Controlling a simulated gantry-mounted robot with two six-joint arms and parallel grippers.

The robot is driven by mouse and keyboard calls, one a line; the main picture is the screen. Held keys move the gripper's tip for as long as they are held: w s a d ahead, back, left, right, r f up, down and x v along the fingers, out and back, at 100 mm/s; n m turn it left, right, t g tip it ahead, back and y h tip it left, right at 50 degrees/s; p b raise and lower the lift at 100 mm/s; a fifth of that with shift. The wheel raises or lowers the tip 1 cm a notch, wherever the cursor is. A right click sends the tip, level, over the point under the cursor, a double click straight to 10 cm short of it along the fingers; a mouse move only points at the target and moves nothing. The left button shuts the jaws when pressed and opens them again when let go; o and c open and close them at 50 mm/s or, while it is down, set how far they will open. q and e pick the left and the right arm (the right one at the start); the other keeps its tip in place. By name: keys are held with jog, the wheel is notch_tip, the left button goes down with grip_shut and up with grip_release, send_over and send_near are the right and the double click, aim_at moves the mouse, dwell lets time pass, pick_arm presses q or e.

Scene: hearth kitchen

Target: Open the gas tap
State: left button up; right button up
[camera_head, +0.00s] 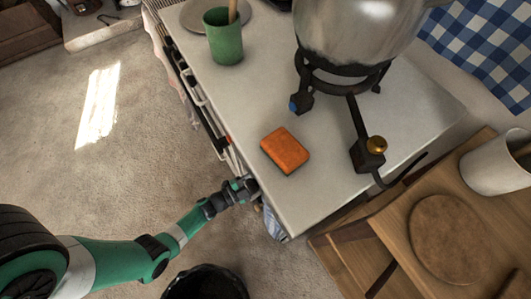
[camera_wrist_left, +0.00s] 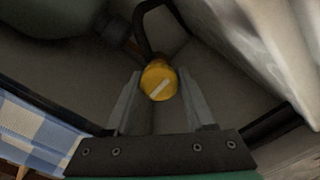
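A round yellow tap knob (camera_wrist_left: 159,81) with a white bar mark shows in the left wrist view. The bar slants up to the right. My left gripper (camera_wrist_left: 158,92) is open, its two fingers on either side of the knob with a thin gap showing on each side. A dark hose or pipe (camera_wrist_left: 148,32) curves behind the knob, beside a rounded grey-green body (camera_wrist_left: 50,18). In the head view, my left gripper (camera_head: 252,187) reaches in at the side of the white worktop, and its fingertips and the knob are hidden there. My right gripper is out of view.
On the white worktop (camera_head: 330,190) are an orange sponge (camera_head: 285,150), a green cup (camera_head: 223,38) and a metal pot (camera_head: 350,30) on a burner with a brass knob (camera_head: 376,146). A black bin (camera_head: 205,283) stands below my arm.

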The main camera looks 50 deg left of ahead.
pick_arm(q)
jog(key=o, duration=0.3)
jog(key=shift+o, duration=0.2)
jog(key=shift+s+a, duration=0.1)
jog(key=shift+s, duration=0.25)
jog(key=s+p, duration=0.3)
jog(key=s, duration=0.8)
jog(key=shift+a, duration=0.45)
jog(key=shift+w, duration=0.1)
